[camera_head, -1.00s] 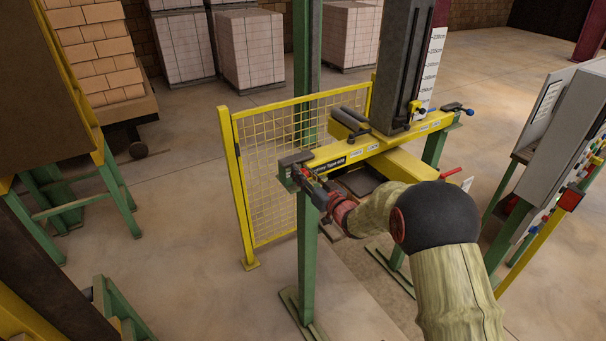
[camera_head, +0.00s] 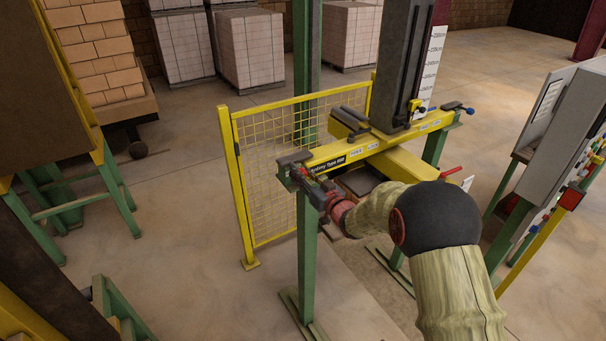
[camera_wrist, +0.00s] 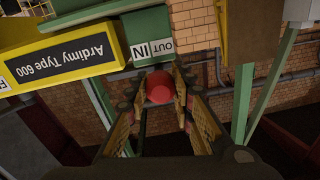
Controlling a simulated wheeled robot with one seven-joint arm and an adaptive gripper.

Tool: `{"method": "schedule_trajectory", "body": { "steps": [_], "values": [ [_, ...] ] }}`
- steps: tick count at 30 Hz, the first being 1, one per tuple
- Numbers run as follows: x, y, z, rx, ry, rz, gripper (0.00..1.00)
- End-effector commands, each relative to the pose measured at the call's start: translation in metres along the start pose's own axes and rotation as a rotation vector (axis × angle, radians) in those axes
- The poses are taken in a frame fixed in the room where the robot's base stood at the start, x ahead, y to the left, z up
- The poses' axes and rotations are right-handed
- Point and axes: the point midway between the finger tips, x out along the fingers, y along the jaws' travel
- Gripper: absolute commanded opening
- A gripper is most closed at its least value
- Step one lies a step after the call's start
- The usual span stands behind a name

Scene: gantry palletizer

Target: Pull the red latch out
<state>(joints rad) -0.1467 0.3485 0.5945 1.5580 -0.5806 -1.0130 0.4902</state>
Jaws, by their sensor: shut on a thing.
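The red latch (camera_wrist: 160,87) shows in the wrist view as a round red knob between my two fingers, below a green plate with an IN / OUT label (camera_wrist: 152,48). My gripper (camera_wrist: 162,92) is shut on this knob. In the head view my gripper (camera_head: 300,174) is at the near left end of the yellow beam (camera_head: 345,153), by the top of the green post (camera_head: 308,255). There my gripper and wrist hide most of the latch. How far the latch is drawn out cannot be told.
A yellow mesh fence (camera_head: 268,180) stands behind the post. A second red handle (camera_head: 451,171) sticks out on the beam's right side. A grey control cabinet (camera_head: 556,130) stands at the right.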

Motion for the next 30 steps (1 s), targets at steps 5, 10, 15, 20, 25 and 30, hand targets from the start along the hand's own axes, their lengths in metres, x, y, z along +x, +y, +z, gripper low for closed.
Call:
{"method": "schedule_trajectory", "body": {
  "steps": [5, 10, 15, 20, 25, 30],
  "values": [
    [0.002, -0.030, 0.008, 0.000, 0.003, -0.006, 0.00],
    [0.002, -0.048, 0.010, -0.001, 0.001, -0.004, 0.00],
    [0.002, -0.052, 0.009, 0.000, 0.000, -0.004, 0.00],
    [0.002, -0.053, 0.009, 0.000, 0.000, -0.005, 0.00],
    [0.002, -0.053, 0.009, 0.000, -0.001, -0.006, 0.31],
    [0.002, -0.052, 0.009, 0.000, 0.000, -0.004, 0.41]
  ]
}}
